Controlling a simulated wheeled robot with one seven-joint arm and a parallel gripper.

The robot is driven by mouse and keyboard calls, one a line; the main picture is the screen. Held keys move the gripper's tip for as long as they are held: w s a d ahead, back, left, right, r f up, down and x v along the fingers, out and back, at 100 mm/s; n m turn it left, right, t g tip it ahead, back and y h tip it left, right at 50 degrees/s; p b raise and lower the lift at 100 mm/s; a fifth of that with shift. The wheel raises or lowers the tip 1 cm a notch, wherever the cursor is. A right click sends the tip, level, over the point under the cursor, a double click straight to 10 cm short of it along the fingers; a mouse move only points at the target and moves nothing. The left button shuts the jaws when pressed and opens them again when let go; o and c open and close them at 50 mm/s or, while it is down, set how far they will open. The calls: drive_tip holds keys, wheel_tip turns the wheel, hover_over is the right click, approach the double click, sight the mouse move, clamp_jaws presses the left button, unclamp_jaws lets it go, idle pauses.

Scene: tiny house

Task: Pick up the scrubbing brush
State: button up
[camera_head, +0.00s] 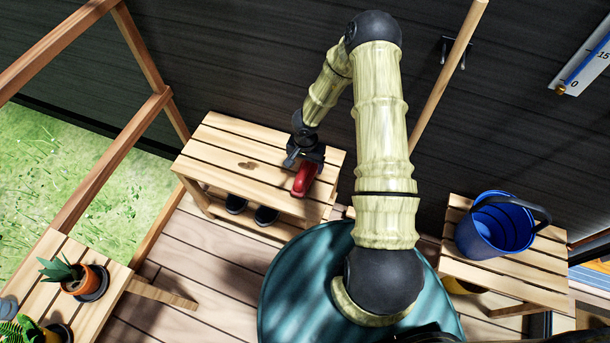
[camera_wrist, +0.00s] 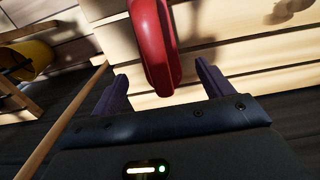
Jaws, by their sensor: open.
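A red object (camera_head: 305,180), which appears to be the scrubbing brush, lies on the slatted wooden bench (camera_head: 236,166) near its right end. In the wrist view the same red brush (camera_wrist: 154,45) reaches down from the top edge, with its near end between or just above my finger tips. My gripper (camera_head: 304,158) is open over the bench at the brush; in the wrist view its two dark fingers (camera_wrist: 160,82) stand apart on either side of the brush's near end. I cannot tell whether they touch it. The brush's bristles are hidden.
Dark shoes (camera_head: 250,209) sit on the bench's lower shelf. A blue bucket (camera_head: 495,224) stands on another slatted bench at right. A wooden pole (camera_head: 440,80) leans near the dark wall. Potted plants (camera_head: 75,279) stand at lower left. A yellow bucket (camera_wrist: 27,60) shows in the wrist view.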

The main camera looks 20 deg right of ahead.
drive_tip(key=f+b, duration=0.1)
drive_tip(key=f, duration=0.1)
drive_tip(key=f+b, duration=0.1)
drive_tip(key=f, duration=0.1)
drive_tip(key=shift+s+a+f, duration=0.1)
drive_tip(key=shift+s+f, duration=0.1)
drive_tip(key=shift+f, duration=0.15)
drive_tip(key=c, duration=1.1)
